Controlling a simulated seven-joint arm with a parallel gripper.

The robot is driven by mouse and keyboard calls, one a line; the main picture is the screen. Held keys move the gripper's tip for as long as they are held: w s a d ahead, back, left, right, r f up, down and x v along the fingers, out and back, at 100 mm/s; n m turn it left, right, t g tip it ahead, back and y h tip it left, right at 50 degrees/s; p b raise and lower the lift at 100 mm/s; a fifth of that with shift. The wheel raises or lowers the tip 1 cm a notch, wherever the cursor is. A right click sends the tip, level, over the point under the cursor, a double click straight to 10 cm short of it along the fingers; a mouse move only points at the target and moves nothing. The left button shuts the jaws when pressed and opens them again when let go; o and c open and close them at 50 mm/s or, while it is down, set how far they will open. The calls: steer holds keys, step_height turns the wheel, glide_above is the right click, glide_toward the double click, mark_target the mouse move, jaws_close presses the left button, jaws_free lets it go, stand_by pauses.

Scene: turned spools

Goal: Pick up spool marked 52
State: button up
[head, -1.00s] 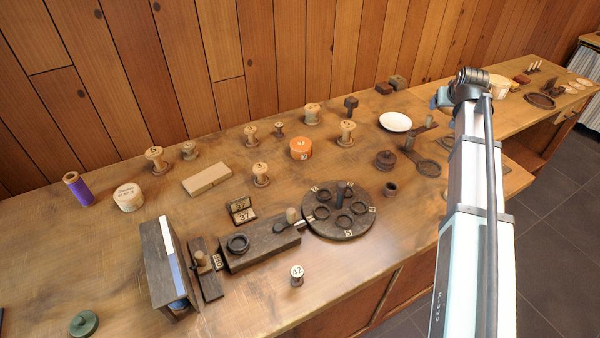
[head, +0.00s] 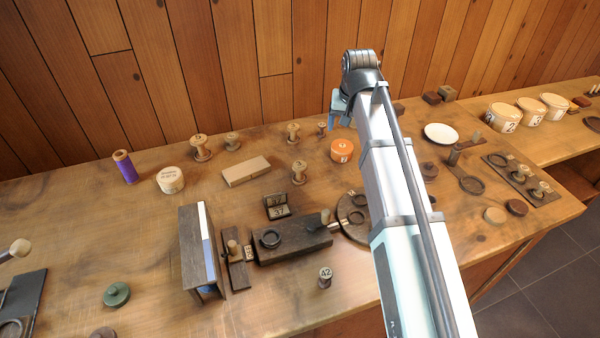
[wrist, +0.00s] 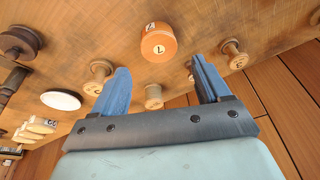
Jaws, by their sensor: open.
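I cannot read 52 on any spool. Pale wooden spools stand along the back of the bench in the head view: one at left (head: 201,147), one beside it (head: 232,141), one farther right (head: 293,133), a small one (head: 322,128) and one nearer (head: 299,172). A spool marked 42 (head: 325,277) stands at the front. My gripper (head: 338,108) is above the back of the bench, open and empty. In the wrist view its blue fingers (wrist: 161,70) are spread, with a spool (wrist: 153,96) showing between them and others (wrist: 97,76) (wrist: 234,54) beside them.
An orange tin (head: 342,150) stands near the spools. A pale block (head: 246,171), a round box (head: 170,180) and a purple spool (head: 125,167) are at left. A white dish (head: 441,133) is at right. My arm hides part of the round dark rack (head: 354,214).

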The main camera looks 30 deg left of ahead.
steer(key=g, duration=0.2)
glide_toward(300, 165)
steer(key=r, duration=0.1)
steer(key=shift+h, duration=0.4)
steer(key=f, duration=0.2)
steer(key=a+f, duration=0.1)
steer(key=f, duration=0.5)
steer(key=shift+a+f, duration=0.15)
steer(key=shift+a, duration=0.05)
steer(key=shift+w+f, duration=0.25)
steer(key=shift+f, duration=1.05)
steer(key=shift+w+f, duration=0.25)
steer(key=shift+f, duration=1.05)
steer(key=shift+c, duration=0.4)
steer(key=c, duration=1)
steer(key=shift+r, duration=0.1)
